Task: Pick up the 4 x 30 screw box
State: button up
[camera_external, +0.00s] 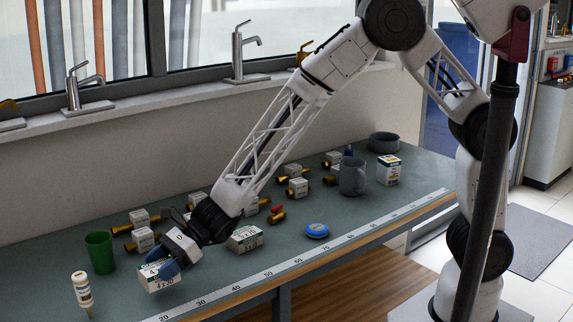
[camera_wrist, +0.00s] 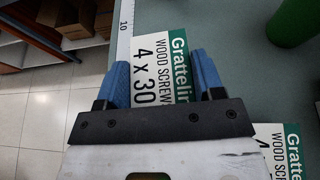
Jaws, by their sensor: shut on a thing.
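The 4 x 30 screw box (camera_external: 151,278) is white and green and is at the front left of the bench in the external view. In the wrist view the 4 x 30 screw box (camera_wrist: 160,45) shows its "Gratteline wood screw 4 x 30" label between two blue fingers. My gripper (camera_external: 168,269) is shut on it, and the same gripper (camera_wrist: 163,82) has a finger on each side of the box in the wrist view. I cannot tell whether the box touches the bench.
A second screw box (camera_external: 245,239) lies just right of my gripper; its corner (camera_wrist: 280,150) shows in the wrist view. Valves (camera_external: 143,240) sit behind. A blue tin (camera_external: 316,230) is right, near the ruler (camera_external: 330,243).

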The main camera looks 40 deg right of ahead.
jog(key=s+d, duration=0.1)
jog(key=d, duration=0.2)
jog(key=s+d, duration=0.2)
jog(key=d, duration=0.1)
jog(key=s+d+r, duration=0.1)
jog(key=s+d, duration=0.1)
jog(key=d, duration=0.1)
jog(key=shift+s, duration=0.25)
dwell(0.5)
